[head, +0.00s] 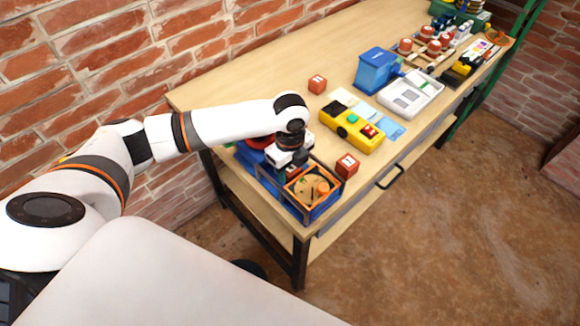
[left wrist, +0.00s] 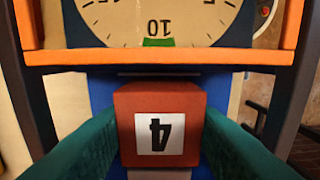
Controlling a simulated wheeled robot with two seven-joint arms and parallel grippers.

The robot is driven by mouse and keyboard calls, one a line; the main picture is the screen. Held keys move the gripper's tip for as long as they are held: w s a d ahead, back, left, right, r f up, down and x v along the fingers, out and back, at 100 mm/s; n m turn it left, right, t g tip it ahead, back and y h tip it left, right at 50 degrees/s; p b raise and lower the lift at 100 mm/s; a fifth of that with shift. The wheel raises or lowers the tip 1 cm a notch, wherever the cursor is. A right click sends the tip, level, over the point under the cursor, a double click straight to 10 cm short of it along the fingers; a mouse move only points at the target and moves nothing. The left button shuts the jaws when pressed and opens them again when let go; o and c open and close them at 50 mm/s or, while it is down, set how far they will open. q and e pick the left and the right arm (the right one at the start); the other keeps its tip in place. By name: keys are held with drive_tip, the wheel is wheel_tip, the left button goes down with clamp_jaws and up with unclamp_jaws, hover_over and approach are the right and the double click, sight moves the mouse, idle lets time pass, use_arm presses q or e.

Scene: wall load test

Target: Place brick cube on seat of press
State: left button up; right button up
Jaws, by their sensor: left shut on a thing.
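The press (head: 322,213) is blue with an orange-framed round dial and stands at the near end of the bench. My left gripper is over the press, just behind the dial. In the left wrist view the dial (left wrist: 155,28) lies just beyond the cube, behind an orange bar. The cube largely hides the seat, and I cannot tell whether the cube touches it. My right gripper is out of view.
Two other brick cubes stand on the wooden bench (head: 235,88): one by the press (head: 346,166), one farther back (head: 317,83). A yellow device (head: 350,131), a blue box (head: 377,70) and a white tray (head: 410,93) stand beyond. A brick wall runs behind.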

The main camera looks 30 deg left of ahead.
sight(290, 168)
use_arm(q)
drive_tip(key=shift+f, duration=0.15)
drive_tip(key=o, duration=1.1)
drive_tip(key=shift+c, duration=0.2)
wheel_tip(290, 168, up, 12)
drive_tip(key=shift+r+b, duration=0.2)
drive_tip(key=shift+b, duration=0.1)
drive_tip(key=shift+s+f, duration=0.1)
